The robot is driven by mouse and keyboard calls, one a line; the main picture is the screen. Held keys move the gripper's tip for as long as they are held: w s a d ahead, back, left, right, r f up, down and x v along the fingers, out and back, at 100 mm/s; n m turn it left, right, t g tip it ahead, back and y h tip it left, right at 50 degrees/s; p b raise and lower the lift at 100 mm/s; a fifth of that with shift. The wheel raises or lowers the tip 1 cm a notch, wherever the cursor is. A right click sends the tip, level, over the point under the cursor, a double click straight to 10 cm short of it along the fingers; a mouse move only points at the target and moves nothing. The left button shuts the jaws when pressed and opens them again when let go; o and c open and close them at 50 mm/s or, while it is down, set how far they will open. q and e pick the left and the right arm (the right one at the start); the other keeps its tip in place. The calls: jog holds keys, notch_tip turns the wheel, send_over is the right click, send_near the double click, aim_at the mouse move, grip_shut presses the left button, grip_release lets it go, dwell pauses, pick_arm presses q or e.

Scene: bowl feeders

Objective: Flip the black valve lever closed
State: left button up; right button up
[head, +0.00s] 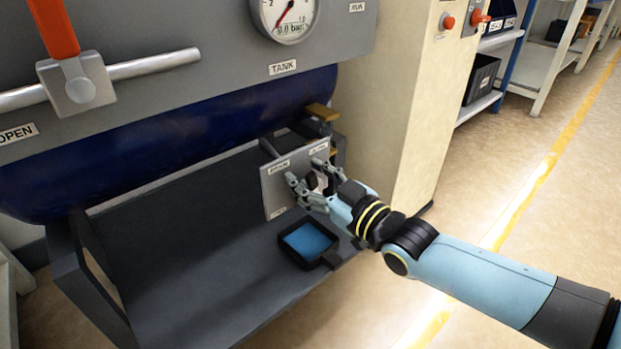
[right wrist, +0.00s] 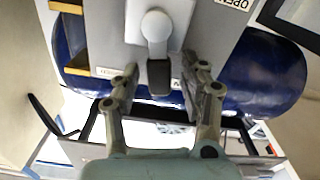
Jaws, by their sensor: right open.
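The black valve lever shows in the right wrist view as a black grip (right wrist: 159,78) on a pale grey arm and round hub. It points down the picture, between the two fingers of my right gripper (right wrist: 160,84); contact cannot be told. In the head view, my right gripper (head: 306,178) is open in front of a small grey plate (head: 276,190) under the tank. The fingers partly hide the lever there. An OPEN label (right wrist: 233,4) shows beside the hub in the right wrist view. My left gripper is not in view.
A blue tank (head: 170,130) hangs above a dark grey trough (head: 190,245). A black tray (head: 331,258) with a blue inside lies below my gripper. An orange-handled lever (head: 54,28) sits on a pipe at upper left. A cream cabinet (head: 395,110) stands just right.

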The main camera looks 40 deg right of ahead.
grip_shut()
jog(key=shift+d+r+m+p, duration=0.15)
jog(key=shift+d+m+p, duration=0.25)
jog(key=shift+m, duration=0.4)
jog(key=shift+d+m, duration=0.3)
jog(key=shift+m, duration=0.5)
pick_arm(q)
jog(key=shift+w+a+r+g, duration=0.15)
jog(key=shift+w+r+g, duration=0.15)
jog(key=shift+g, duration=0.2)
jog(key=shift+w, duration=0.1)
pick_arm(e)
grip_release()
